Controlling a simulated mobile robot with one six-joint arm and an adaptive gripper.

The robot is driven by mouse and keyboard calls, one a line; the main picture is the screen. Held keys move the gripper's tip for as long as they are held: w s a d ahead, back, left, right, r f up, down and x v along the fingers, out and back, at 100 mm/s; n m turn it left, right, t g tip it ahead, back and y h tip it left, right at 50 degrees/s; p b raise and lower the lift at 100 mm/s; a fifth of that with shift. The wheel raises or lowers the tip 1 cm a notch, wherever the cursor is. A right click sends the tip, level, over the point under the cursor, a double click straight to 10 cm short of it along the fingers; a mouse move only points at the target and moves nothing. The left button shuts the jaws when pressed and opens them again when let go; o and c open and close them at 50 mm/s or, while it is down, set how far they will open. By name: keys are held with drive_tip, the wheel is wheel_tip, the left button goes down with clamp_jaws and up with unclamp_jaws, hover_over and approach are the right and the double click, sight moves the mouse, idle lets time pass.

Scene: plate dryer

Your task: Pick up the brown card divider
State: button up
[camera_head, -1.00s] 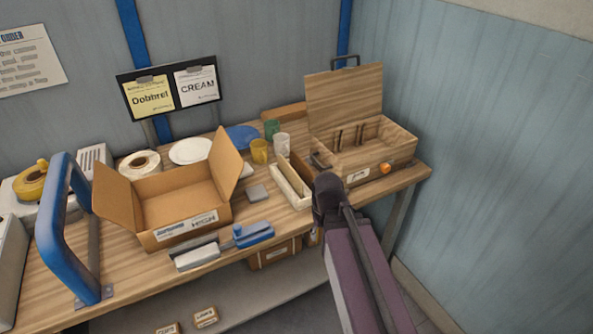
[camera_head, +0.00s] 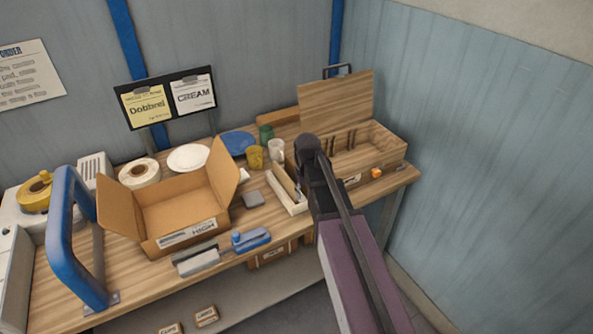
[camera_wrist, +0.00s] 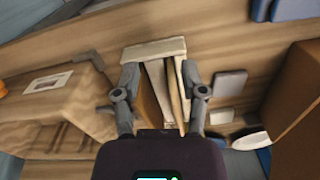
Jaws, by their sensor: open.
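A narrow pale tray (camera_head: 293,208) stands on the bench in front of the wooden box, and its end wall (camera_wrist: 153,50) shows in the wrist view. A thin brown card divider (camera_wrist: 174,95) stands on edge lengthwise in it; a brown strip of it (camera_head: 285,180) shows in the head view beside my arm. My gripper (camera_wrist: 160,80) is open above the tray, one finger on each side, with the divider between them and nothing held. A second brown surface shows near the left finger; I cannot tell whether it belongs to the divider. My wrist hides part of the tray.
The wooden box (camera_head: 395,158) with raised lid stands close on the right. An open cardboard box (camera_head: 180,212) is to the left, with a grey block (camera_head: 253,199) between it and the tray. A yellow cup (camera_head: 255,157) and white mug (camera_head: 276,150) stand behind the tray.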

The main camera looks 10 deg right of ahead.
drive_tip(key=w+r+n+p, duration=0.1)
drive_tip(key=w+r+p, duration=0.2)
drive_tip(key=w, duration=0.5)
drive_tip(key=w+r+p, duration=0.3)
drive_tip(key=w+r, duration=0.2)
drive_tip(key=w, duration=0.2)
drive_tip(key=shift+w+n, duration=0.35)
drive_tip(key=shift+n, duration=0.05)
drive_tip(key=shift+d+f, duration=0.1)
drive_tip(key=shift+f, duration=0.1)
wheel_tip(320, 180, down, 8)
drive_tip(key=b, duration=0.8)
drive_tip(key=shift+f, duration=0.15)
drive_tip(key=shift+f, duration=0.1)
drive_tip(key=shift+s+a+f+b, duration=0.1)
drive_tip(key=shift+f+b, duration=1.15)
drive_tip(key=shift+b, duration=0.15)
drive_tip(key=shift+a+f+b, duration=0.1)
drive_tip(key=shift+f+b, duration=1.15)
drive_tip(key=shift+b, duration=0.1)
clamp_jaws()
